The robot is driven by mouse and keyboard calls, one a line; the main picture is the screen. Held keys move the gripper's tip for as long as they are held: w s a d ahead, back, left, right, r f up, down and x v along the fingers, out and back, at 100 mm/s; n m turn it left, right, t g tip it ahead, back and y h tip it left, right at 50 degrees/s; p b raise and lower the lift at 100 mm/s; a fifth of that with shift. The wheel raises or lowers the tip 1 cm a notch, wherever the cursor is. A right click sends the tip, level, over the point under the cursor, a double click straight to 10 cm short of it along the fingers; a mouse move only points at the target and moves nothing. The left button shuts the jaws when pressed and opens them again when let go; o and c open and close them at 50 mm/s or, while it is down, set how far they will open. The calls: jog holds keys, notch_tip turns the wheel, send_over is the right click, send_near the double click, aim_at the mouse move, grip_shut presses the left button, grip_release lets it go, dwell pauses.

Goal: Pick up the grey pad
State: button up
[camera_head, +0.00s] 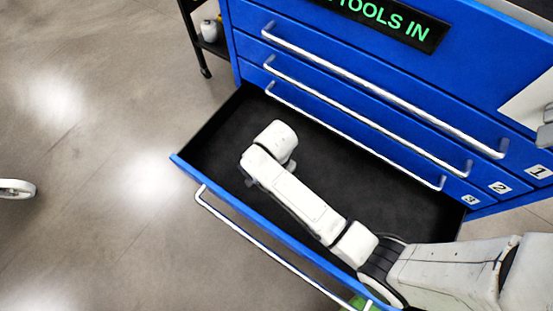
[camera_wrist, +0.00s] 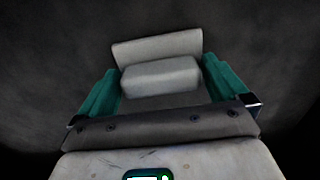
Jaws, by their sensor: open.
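The grey pad (camera_wrist: 160,76) shows in the wrist view as a pale block with a lighter flat face behind it. It lies on the dark drawer floor, between the teal fingers of my gripper (camera_wrist: 159,68). The gripper is open, with a finger on either side of the pad; small gaps seem to show, and I see no firm contact. In the head view my arm reaches down into the open drawer (camera_head: 390,190), and its end hides the gripper and the pad.
The blue tool cabinet (camera_head: 340,60) has several drawers with silver handles; the lowest drawer is pulled out, and its walls surround my arm. A black cart (camera_head: 206,45) with a white container stands at the back left. The floor at left is mostly clear.

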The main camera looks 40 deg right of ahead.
jog(key=shift+c, duration=0.4)
jog(key=c, duration=1.2)
jog(key=shift+o, duration=0.2)
jog(key=shift+r, duration=0.1)
jog(key=shift+r, duration=0.55)
notch_tip(320, 180, up, 2)
jog(key=shift+r+p, duration=0.2)
jog(key=shift+p, duration=0.4)
jog(key=s+r+p, duration=0.3)
jog(key=s+r, duration=0.6)
jog(key=s, duration=0.5)
jog(key=shift+d+r, duration=0.2)
jog(key=shift+d, duration=0.25)
